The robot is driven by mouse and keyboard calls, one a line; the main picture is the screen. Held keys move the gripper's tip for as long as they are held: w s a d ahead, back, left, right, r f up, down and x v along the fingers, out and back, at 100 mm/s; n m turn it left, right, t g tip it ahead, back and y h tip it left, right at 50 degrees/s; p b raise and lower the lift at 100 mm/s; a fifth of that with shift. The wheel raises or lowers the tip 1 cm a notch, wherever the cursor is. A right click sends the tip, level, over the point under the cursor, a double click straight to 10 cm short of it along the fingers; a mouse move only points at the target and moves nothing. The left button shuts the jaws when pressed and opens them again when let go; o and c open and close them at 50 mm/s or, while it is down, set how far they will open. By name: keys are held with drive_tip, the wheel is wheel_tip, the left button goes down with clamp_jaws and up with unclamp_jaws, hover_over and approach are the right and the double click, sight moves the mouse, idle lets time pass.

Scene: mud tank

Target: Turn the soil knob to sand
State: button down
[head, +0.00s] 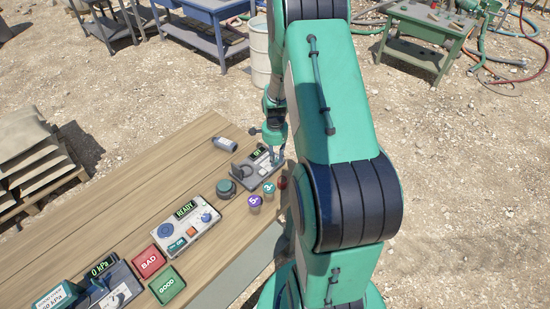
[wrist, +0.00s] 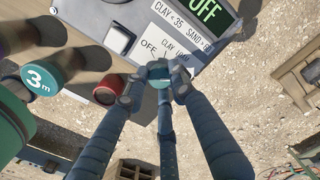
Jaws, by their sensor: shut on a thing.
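The soil device is a grey box (head: 246,173) near the right end of the wooden table, and its small display (head: 258,152) is lit green. In the wrist view the display (wrist: 207,10) reads OFF. A label below it shows clay and sand limits, and OFF, CLAY and LOAM are printed around the soil knob. My gripper (wrist: 160,73) is shut on the teal soil knob (wrist: 160,84), with its fingers around it. No SAND mark on the dial can be made out, and the knob's pointer is hidden. My gripper also shows in the head view (head: 276,158).
A red cap (wrist: 108,88) and a teal "3 m" cap (wrist: 40,88) stand close beside my fingers. A purple cap (head: 254,201), a READY device (head: 190,231), and BAD (head: 149,262) and GOOD (head: 167,285) trays lie further along the table.

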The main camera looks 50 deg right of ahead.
drive_tip(key=c, duration=1.4)
unclamp_jaws()
drive_tip(key=shift+c, duration=0.2)
drive_tip(key=shift+r, duration=0.1)
wheel_tip(320, 180, up, 12)
